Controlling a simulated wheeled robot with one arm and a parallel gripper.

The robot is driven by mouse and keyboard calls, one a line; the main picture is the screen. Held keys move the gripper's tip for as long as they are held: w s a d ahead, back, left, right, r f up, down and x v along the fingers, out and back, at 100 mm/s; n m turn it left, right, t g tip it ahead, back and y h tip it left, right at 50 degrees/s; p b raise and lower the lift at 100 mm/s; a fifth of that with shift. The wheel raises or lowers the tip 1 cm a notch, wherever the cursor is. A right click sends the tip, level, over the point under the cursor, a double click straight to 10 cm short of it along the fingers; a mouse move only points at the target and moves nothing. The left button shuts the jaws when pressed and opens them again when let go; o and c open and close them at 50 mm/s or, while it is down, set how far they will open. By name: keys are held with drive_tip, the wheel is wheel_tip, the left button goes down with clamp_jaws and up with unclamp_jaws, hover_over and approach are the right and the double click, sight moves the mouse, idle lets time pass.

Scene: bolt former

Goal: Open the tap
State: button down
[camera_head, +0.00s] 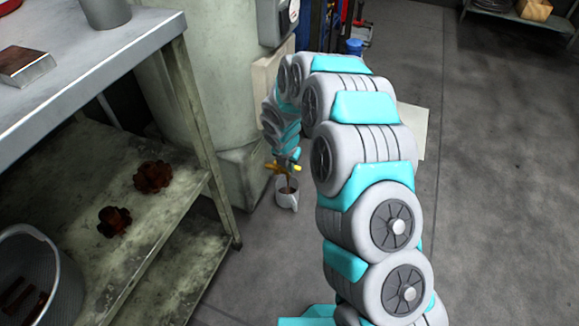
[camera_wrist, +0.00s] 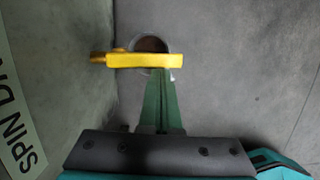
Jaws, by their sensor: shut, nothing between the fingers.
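The yellow tap (camera_wrist: 140,60) sticks out from the pale wall at left in the wrist view, its bar running left to right. It shows small in the head view (camera_head: 278,168), low on the grey-green housing. My gripper (camera_wrist: 163,74) has its green fingers together with nothing between them. The fingertips are at the right part of the yellow bar; whether they touch it I cannot tell. In the head view my gripper (camera_head: 296,157) is small beside the tap, and my arm partly hides the area behind it.
A small white pot (camera_head: 287,196) with brown contents stands on the floor below the tap. A metal workbench (camera_head: 110,60) with a lower shelf is at left, holding rusty parts (camera_head: 152,177) and a mesh basket (camera_head: 55,270).

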drive_tip(key=s+a+r+p, duration=0.3)
drive_tip(key=s+r, duration=0.4)
drive_tip(key=r, duration=0.3)
drive_tip(key=s+d+r+m+g+p, duration=0.2)
drive_tip(key=s+d+r+m+p, duration=0.1)
drive_tip(key=s+d+r+m, duration=1.35)
drive_tip(key=s+r+m, duration=0.1)
drive_tip(key=s+m, duration=0.2)
drive_tip(key=s+d+r+m+g+p, duration=0.1)
drive_tip(key=s+r+m, duration=0.3)
drive_tip(key=s, duration=0.5)
drive_tip(key=s+d+r+m+g+y+p, duration=0.1)
drive_tip(key=s+d+r+m, duration=0.2)
drive_tip(key=s+m, duration=0.4)
drive_tip(key=shift+s+r+m, duration=0.25)
drive_tip(key=shift+r+m, duration=0.05)
drive_tip(key=shift+m, duration=0.15)
